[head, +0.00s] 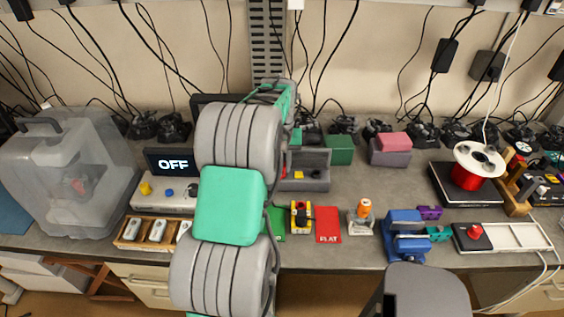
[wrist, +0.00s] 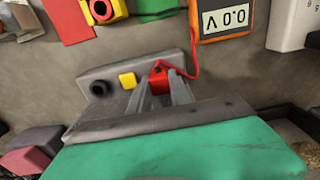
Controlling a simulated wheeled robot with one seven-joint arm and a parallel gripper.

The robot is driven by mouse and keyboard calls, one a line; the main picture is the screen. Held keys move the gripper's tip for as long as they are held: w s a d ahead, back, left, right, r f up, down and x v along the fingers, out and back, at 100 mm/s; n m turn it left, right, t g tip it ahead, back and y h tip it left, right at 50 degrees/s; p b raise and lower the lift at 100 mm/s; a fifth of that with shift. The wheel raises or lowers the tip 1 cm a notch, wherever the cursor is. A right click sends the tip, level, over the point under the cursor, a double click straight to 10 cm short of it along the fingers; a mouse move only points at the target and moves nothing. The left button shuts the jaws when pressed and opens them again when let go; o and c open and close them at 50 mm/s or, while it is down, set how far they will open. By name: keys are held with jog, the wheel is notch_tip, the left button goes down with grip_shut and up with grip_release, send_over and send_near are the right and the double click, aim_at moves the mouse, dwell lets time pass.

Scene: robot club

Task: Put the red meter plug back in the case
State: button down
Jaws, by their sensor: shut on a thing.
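The red meter plug (wrist: 158,76) is between my fingertips in the wrist view, with a red lead running from it to an orange meter. My gripper (wrist: 165,88) is shut on the plug, at the grey case (wrist: 182,59). The case also has a yellow block (wrist: 128,80) and a round black part (wrist: 98,88). The fingers hide part of the plug and the case beneath, so I cannot tell whether the plug is seated or just above.
The orange meter (wrist: 222,20) reads 0.0 V near the case. A red card (head: 328,238), a yellow-and-red part (head: 301,216) and a blue vise (head: 405,240) lie along the front. Green (head: 339,150) and pink blocks (head: 393,142) stand behind. Bare bench shows right of the case.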

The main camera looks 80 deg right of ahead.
jog(key=c, duration=1.1)
grip_release()
